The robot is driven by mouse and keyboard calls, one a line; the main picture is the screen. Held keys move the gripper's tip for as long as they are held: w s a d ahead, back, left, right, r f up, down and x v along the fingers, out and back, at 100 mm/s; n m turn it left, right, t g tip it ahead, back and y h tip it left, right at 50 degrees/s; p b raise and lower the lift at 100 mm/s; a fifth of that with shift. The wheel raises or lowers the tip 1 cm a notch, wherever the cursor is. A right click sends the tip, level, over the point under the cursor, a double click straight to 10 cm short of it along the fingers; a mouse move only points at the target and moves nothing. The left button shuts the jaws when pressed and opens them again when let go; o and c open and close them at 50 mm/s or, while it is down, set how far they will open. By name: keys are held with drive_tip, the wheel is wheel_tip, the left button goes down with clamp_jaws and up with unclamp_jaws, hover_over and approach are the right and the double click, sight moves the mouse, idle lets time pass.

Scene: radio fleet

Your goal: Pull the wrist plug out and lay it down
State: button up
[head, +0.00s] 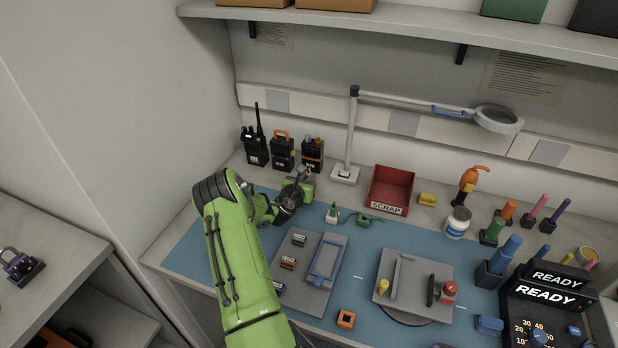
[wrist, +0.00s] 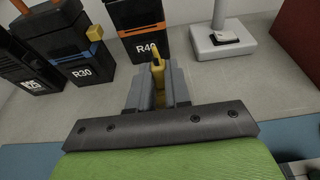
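My gripper (wrist: 159,82) points toward the radios at the back left. Its two grey fingers are close together, with a narrow yellow piece (wrist: 158,62) between them that sticks out past the tips. In the head view my gripper (head: 302,184) is small and partly hidden by my green wrist. No readable label tells me which piece is the wrist plug.
Radios R30 (wrist: 83,60) and R40 (wrist: 140,27) stand just beyond my fingers. A lamp base (head: 345,175) and red scrap bin (head: 390,188) are to the right. A grey plate (head: 302,300) and grey turntable (head: 414,303) lie on the mat.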

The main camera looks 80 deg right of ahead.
clamp_jaws()
drive_tip(key=shift+r+p, duration=1.1)
drive_tip(key=shift+r, duration=0.25)
idle(0.4)
drive_tip(key=shift+r+p, duration=1.55)
drive_tip(key=shift+r, duration=0.15)
